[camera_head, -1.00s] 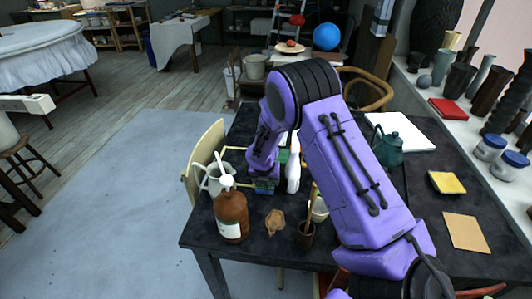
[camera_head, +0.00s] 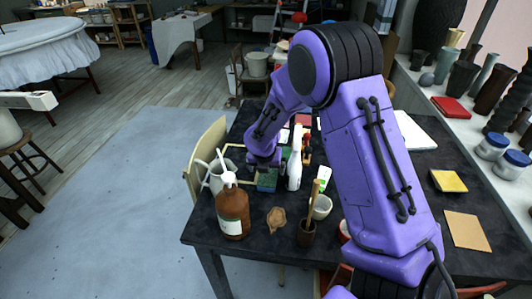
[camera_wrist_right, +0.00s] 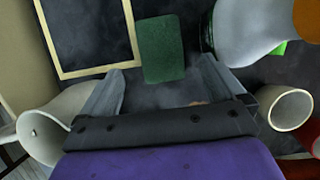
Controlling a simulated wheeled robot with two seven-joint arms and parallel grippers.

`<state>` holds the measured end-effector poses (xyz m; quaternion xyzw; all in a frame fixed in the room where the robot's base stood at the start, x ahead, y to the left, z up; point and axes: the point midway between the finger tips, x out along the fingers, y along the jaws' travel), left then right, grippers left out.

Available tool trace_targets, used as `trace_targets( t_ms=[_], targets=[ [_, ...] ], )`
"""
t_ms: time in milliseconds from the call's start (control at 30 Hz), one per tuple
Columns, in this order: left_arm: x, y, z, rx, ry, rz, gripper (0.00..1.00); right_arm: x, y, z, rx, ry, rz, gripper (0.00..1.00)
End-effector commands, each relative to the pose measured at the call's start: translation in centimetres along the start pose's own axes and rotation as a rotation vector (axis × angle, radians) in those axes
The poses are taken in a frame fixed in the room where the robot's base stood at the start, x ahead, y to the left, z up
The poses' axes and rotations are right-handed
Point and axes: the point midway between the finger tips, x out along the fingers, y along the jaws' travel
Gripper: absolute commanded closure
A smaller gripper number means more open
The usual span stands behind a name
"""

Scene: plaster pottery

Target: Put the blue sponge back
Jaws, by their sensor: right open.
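The sponge (camera_head: 266,180), with blue sides and a green top, lies on the dark table beside a light-framed dark panel (camera_head: 234,148). In the right wrist view its green face (camera_wrist_right: 163,48) lies beside the frame (camera_wrist_right: 134,30). My right gripper (camera_head: 264,165) is just above the sponge. In the right wrist view the right gripper (camera_wrist_right: 163,66) is open, with one finger on either side of the sponge and visible gaps. How far the fingertips reach down beside it I cannot tell. My left gripper is not in view.
A white spray bottle (camera_head: 294,170) stands close right of the sponge, a white jug (camera_head: 214,178) close left. A brown pump bottle (camera_head: 232,213), a brown cup with tools (camera_head: 306,234) and a pale cup (camera_head: 321,207) stand nearer.

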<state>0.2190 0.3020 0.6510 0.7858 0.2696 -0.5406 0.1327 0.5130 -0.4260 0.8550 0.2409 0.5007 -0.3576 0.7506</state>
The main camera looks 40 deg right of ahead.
Motion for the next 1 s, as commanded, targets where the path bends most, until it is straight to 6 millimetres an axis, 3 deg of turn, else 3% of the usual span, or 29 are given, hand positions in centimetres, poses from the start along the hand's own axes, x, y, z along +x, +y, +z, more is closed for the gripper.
trace_targets(
  t_ms=[100, 200, 600, 1000],
  targets=[
    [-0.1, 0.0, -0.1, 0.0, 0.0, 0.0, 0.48, -2.7, 0.0, 0.1, 0.001, -0.002, 0.003, 0.04],
    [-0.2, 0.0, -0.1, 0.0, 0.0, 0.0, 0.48, -4.0, 0.0, 0.0, 0.001, 0.0, 0.002, 0.04],
    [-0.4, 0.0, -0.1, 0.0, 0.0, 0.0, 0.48, -4.8, 0.0, 0.1, 0.0, 0.0, 0.0, 0.04],
    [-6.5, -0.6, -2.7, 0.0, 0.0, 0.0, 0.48, -10.9, 0.0, 2.6, 0.0, 0.001, 0.0, 0.04]
  ],
)
